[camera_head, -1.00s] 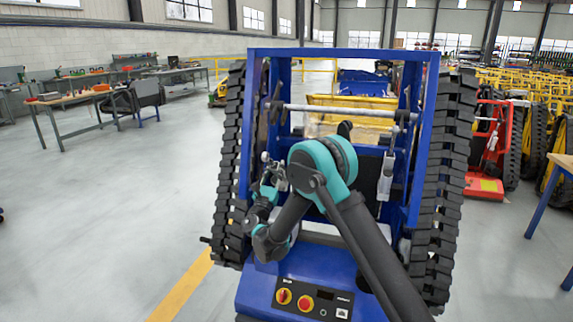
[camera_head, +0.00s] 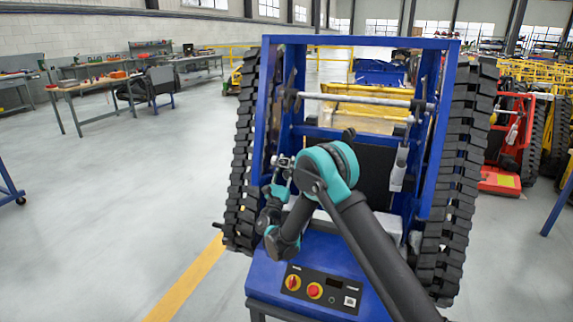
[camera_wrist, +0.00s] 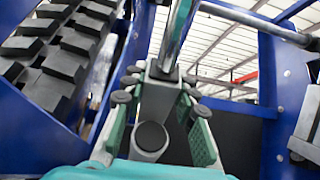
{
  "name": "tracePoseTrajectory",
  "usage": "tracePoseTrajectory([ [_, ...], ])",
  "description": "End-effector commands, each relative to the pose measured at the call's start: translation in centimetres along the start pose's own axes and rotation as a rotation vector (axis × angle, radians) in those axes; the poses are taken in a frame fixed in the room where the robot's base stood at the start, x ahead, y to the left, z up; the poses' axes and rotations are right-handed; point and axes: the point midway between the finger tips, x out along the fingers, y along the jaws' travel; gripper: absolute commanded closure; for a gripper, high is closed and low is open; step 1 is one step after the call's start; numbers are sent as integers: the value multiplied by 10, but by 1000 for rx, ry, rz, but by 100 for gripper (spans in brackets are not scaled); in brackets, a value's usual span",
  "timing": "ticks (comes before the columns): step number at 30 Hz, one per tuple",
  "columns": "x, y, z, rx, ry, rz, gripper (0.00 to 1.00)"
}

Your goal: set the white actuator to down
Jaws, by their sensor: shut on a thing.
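My gripper (camera_head: 280,172) is at the left inner side of the blue tracked carrier, partly hidden behind my own arm in the head view. In the wrist view my gripper (camera_wrist: 162,88) has its green-padded fingers on both sides of a pale grey actuator body (camera_wrist: 160,97) and is shut on it. A shiny rod (camera_wrist: 177,38) runs up from that body. A white actuator (camera_head: 398,172) also hangs at the carrier's right inner side, slightly tilted, apart from my gripper. The lower end of the held actuator is hidden.
The blue frame (camera_head: 444,110) stands around my arm, with black tracks (camera_head: 462,170) at both sides. A metal crossbar (camera_head: 360,101) spans it above my arm. A control panel (camera_head: 318,290) is at the front. Open floor (camera_head: 130,190) lies to the left.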

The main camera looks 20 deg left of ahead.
Motion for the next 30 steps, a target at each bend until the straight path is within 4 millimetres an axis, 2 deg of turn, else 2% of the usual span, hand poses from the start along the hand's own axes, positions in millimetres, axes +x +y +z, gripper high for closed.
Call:
tracePoseTrajectory([
  [1, 0, 0, 0, 0, 0, 0, 68],
  [6, 0, 0, 0, 0, 0, 0, 50],
  [17, -5, 0, 0, 0, 1, 0, 50],
  [20, -16, 0, 2, 2, 0, 1, 50],
  [30, -67, 1, 52, 3, 1, 2, 50],
])
